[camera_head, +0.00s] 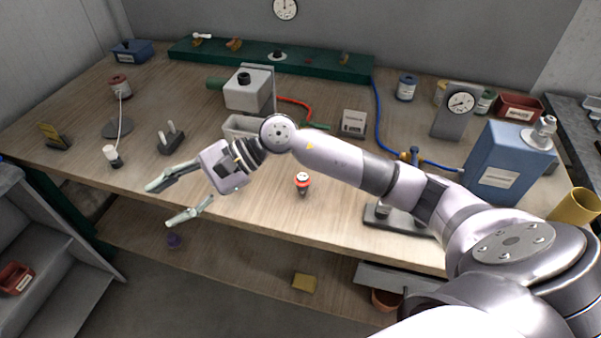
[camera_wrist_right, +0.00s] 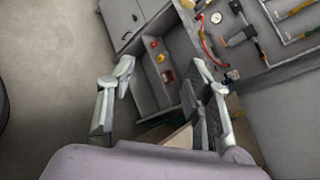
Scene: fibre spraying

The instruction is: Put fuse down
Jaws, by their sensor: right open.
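My right gripper (camera_head: 163,204) reaches over the front edge of the workbench (camera_head: 255,205), left of the middle, with its two fingers apart and nothing between them. In the right wrist view, the gripper (camera_wrist_right: 162,75) is also open and empty. No thing in view is clearly a fuse. A small red, dark and white piece (camera_head: 303,183) stands on the bench near the front edge, right of the gripper. A small white cylinder with a dark base (camera_head: 112,156) sits at the bench's front left; I cannot tell if either is the fuse. My left gripper is not in view.
A dark block with two pegs (camera_head: 171,138) stands behind the gripper. A grey box (camera_head: 247,91), a white tray (camera_head: 240,124) and a blue box (camera_head: 508,162) stand on the bench. A shelf unit (camera_head: 62,262) is at lower left.

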